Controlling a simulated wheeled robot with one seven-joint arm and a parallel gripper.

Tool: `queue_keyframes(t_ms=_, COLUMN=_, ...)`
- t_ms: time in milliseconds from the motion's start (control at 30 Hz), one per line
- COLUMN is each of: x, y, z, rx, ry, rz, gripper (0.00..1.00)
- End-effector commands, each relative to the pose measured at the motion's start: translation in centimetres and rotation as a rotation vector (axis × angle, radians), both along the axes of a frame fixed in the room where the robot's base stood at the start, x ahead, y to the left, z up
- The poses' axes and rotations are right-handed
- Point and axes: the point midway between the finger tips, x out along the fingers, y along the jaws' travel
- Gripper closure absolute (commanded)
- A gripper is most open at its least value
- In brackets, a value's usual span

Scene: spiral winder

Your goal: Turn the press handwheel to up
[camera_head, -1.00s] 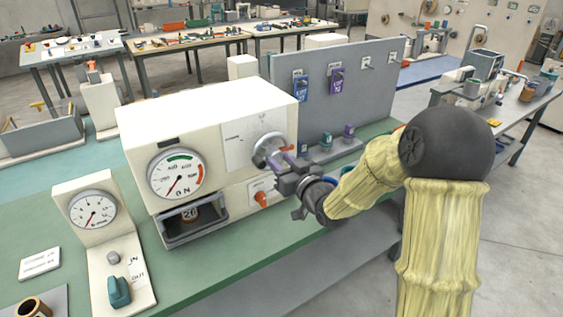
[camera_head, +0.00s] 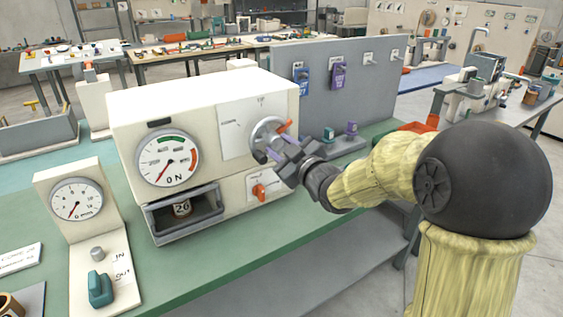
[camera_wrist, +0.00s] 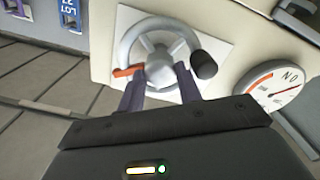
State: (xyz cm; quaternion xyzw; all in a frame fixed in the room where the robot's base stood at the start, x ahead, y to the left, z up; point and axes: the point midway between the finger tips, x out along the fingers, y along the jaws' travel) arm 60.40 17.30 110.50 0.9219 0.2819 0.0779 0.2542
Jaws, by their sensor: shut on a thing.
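The grey press handwheel (camera_head: 262,130) is on the right of the front face of the white press (camera_head: 205,100). Its orange pointer tip (camera_head: 285,126) points up and to the right in the head view, between the wheel's right side and the "UP" mark. A "DOWN" mark is to the left on the white plate (camera_head: 233,132). My gripper (camera_head: 277,152) is shut on the handwheel. In the wrist view its two fingers straddle the wheel's middle (camera_wrist: 160,62), with the orange pointer to the left and a dark knob (camera_wrist: 204,65) to the right. The exact contact is partly hidden.
The round press gauge (camera_head: 168,160) is left of the wheel; its needle points low left. An orange switch (camera_head: 259,190) sits below the wheel. A can (camera_head: 182,207) stands in the press opening. A grey panel (camera_head: 350,85) stands behind. A dial stand (camera_head: 75,200) is at left.

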Motion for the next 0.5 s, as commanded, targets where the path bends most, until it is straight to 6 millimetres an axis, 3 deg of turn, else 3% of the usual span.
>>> queue_keyframes(t_ms=500, x=-0.03, y=0.01, z=-0.56, rx=-0.408, ry=-0.279, rz=-0.001, gripper=0.88)
